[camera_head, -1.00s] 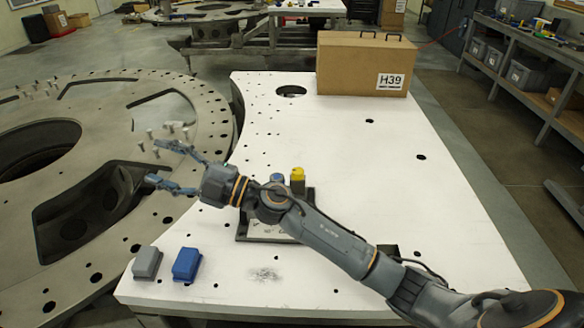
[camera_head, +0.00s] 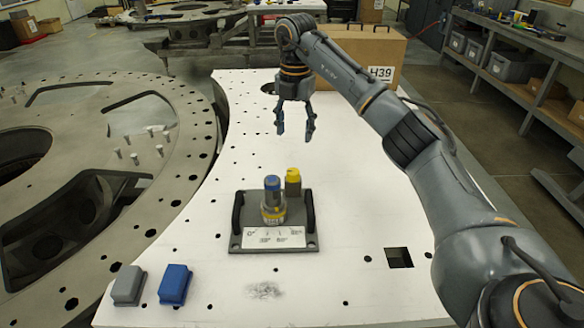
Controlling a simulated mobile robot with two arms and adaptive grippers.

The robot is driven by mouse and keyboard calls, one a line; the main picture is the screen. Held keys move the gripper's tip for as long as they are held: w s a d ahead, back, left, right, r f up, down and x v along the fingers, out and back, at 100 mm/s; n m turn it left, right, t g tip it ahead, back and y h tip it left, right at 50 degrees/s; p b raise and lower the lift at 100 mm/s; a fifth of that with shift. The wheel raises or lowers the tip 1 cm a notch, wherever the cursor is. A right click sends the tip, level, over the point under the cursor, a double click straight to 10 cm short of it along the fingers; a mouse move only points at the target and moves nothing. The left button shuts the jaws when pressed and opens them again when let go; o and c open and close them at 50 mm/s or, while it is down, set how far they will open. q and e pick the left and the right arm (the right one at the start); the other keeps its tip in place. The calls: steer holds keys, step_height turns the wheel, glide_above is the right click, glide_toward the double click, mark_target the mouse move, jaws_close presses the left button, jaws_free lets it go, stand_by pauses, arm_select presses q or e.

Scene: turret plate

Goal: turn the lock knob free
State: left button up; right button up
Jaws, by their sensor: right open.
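A grey fixture plate (camera_head: 239,241) with two black side handles lies on the white table. On it stands a short upright cylinder with a blue top (camera_head: 272,184) and a yellow ring lower down. Just behind it to the right is a yellow-topped knob (camera_head: 293,176) on a dark post. I cannot tell which of these is the lock knob. A white label lies at the plate's front. My right gripper (camera_head: 295,135) is open and empty, fingers pointing down, beyond the fixture and apart from it. My left gripper is out of view.
The white table (camera_head: 350,215) is mostly bare around the fixture. A grey block (camera_head: 129,286) and a blue block (camera_head: 175,285) sit at the front left. A cardboard box (camera_head: 372,58) stands behind my right arm. A large metal ring (camera_head: 185,150) with several upright bolts lies left.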

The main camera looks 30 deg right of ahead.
mark_target(293, 171)
step_height(293, 171, down, 11)
steer(key=p, duration=0.3)
steer(key=shift+w, duration=0.1)
steer(key=shift+f, duration=0.75)
steer(key=c, duration=1.2)
